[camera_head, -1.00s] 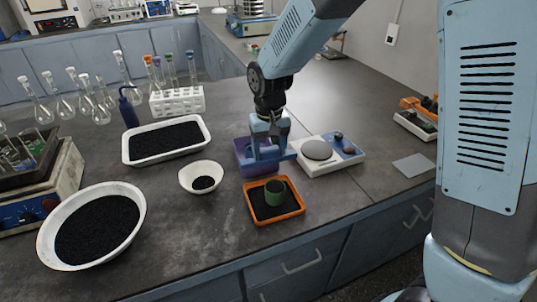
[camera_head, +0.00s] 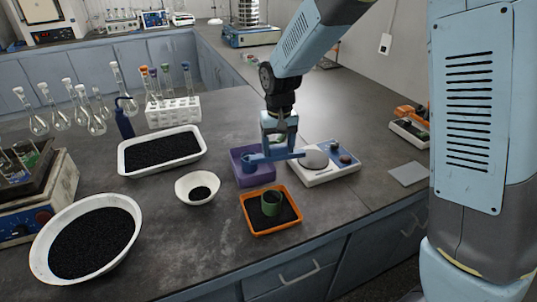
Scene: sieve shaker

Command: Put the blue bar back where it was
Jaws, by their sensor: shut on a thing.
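My gripper (camera_head: 281,140) is shut on the blue bar (camera_head: 287,156), near the bar's middle. The bar is held level, crosswise in the picture, above the bench. Its left end is in front of the purple tray (camera_head: 240,173), and its right end reaches toward the white balance (camera_head: 340,173). I cannot tell exactly how high it is above them. The sieve shaker (camera_head: 251,38), with a blue-white base and a stack of metal sieves (camera_head: 249,12), stands on the far bench at the top, partly cut off by the frame.
An orange tray (camera_head: 292,220) with a green cup (camera_head: 271,203) stands just in front. A small white bowl (camera_head: 181,190), a white tray (camera_head: 122,158) and a large bowl (camera_head: 38,245), all with black grains, lie left. A rack of flasks stands behind.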

